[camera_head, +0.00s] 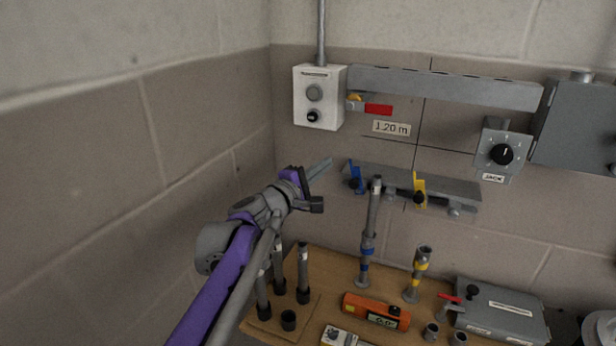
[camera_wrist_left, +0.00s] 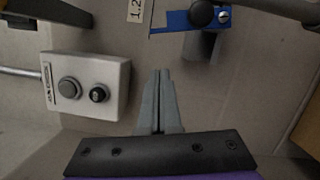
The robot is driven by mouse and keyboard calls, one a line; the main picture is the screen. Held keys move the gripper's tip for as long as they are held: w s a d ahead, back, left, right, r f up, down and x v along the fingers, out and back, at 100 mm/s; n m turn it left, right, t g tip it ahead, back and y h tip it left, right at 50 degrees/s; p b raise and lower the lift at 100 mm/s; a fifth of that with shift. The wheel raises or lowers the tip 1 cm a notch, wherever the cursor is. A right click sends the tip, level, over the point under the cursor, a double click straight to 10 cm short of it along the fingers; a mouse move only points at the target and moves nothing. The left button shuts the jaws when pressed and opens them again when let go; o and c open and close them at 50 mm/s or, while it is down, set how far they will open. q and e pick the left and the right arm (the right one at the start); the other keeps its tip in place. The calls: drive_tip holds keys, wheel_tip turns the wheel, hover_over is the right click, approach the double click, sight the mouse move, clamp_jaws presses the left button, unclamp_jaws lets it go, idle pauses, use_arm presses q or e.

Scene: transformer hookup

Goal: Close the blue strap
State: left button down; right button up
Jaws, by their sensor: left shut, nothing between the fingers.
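The blue strap (camera_head: 355,178) is at the left end of the lower grey rail on the wall and sticks up above the rail's edge in the head view. It also shows at the top of the left wrist view (camera_wrist_left: 178,21), with a dark round knob beside it. My left gripper (camera_head: 328,163) is shut and empty, its fingertips to the left of the blue strap and apart from it. Its closed fingers (camera_wrist_left: 158,76) show in the left wrist view, below the strap in the picture. My right gripper is not in view.
A white control box (camera_head: 318,98) hangs on the wall above my gripper. A yellow strap (camera_head: 419,188) stands farther right on the lower rail (camera_head: 455,187); a red one (camera_head: 378,109) is on the upper rail. Blue-banded (camera_head: 368,245) and yellow-banded posts (camera_head: 419,270) stand on the wooden bench below.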

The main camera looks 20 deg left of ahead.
sight(355, 181)
use_arm(q)
drive_tip(key=d, duration=0.3)
drive_tip(key=shift+s+d+r, duration=0.2)
drive_tip(key=shift+s+r, duration=0.05)
drive_tip(key=shift+r, duration=0.15)
drive_tip(key=shift+d+r+m+p, duration=0.25)
drive_tip(key=shift+m+p, duration=0.15)
drive_tip(key=shift+p, duration=0.2)
